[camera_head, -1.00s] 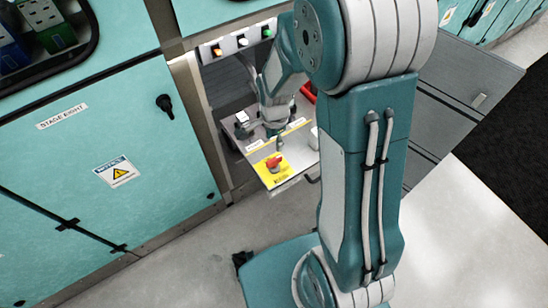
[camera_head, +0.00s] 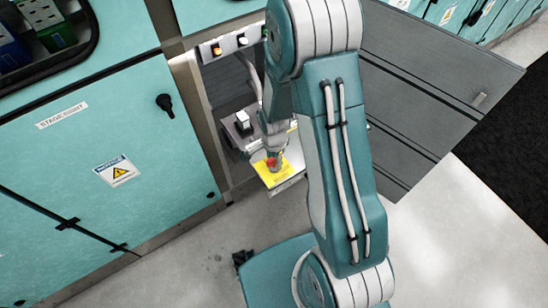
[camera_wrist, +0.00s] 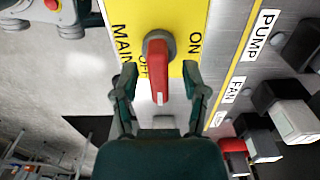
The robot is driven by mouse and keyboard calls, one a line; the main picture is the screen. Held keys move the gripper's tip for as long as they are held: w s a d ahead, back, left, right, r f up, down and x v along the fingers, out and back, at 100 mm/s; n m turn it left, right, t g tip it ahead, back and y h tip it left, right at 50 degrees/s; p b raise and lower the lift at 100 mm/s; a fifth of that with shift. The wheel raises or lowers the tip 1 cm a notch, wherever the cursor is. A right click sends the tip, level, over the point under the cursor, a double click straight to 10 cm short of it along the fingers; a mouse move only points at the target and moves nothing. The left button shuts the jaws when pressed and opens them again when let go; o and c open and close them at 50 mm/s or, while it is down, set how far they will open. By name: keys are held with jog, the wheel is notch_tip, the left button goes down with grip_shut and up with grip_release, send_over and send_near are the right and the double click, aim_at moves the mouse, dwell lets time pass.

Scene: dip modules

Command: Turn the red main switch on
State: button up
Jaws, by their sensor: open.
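The red main switch (camera_wrist: 158,72) is a red handle on a grey round base, on a yellow plate (camera_wrist: 181,20) marked MAIN, ON and OFF. In the wrist view its handle points down the picture, toward the OFF label and away from ON. My gripper (camera_wrist: 160,75) is open, with one finger on each side of the handle and a visible gap on both sides. In the head view my gripper (camera_head: 272,150) is over the yellow plate (camera_head: 287,177), and the red switch (camera_head: 271,162) shows partly beneath it.
Black knobs labelled PUMP (camera_wrist: 300,45) and FAN (camera_wrist: 285,98) sit right of the plate in the wrist view, with a red control (camera_wrist: 233,147) below. Indicator lights (camera_head: 242,40) line the cabinet above the panel. The open grey door (camera_head: 430,90) stands to the right.

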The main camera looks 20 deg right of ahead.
grip_shut()
jog(key=n, duration=0.4)
jog(key=shift+n, duration=0.3)
jog(key=n, duration=0.4)
jog(key=shift+n, duration=0.3)
jog(key=n, duration=0.4)
jog(key=shift+n, duration=2.4)
